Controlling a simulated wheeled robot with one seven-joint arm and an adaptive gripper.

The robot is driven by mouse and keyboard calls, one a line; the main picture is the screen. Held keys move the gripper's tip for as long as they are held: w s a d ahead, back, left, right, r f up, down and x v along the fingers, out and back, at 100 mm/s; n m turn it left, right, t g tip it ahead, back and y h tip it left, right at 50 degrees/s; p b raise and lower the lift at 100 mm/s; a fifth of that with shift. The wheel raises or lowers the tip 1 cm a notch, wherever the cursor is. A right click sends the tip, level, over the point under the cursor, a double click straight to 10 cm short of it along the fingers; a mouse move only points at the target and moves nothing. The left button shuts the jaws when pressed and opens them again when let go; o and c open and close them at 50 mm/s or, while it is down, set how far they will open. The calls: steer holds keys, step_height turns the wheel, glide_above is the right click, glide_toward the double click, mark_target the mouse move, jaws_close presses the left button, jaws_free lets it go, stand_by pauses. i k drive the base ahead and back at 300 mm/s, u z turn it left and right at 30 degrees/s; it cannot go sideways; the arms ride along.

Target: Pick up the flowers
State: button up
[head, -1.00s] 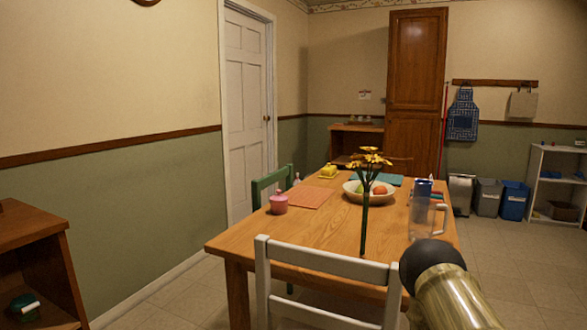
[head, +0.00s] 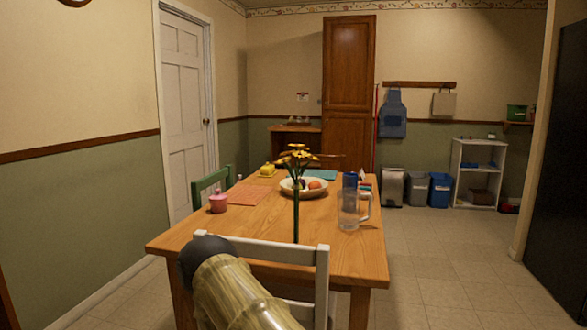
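The yellow flowers (head: 298,158) stand upright near the front part of the wooden table (head: 365,252), on what looks like a slim dark green stem or narrow vase. They overlap the fruit bowl behind them in the head view. A white chair back (head: 262,249) is in front of the table, just below the foot of the stem. A part that looks like my arm, olive with a black rounded end, rises at the bottom, left of the flowers and in front of the chair. My gripper's fingers do not show.
A pink jar (head: 218,203) is at the left on the table. Open floor (head: 455,270) lies to the right.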

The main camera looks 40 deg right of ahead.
mark_target(299, 153)
steer(key=k, duration=0.35)
steer(key=z, duration=0.75)
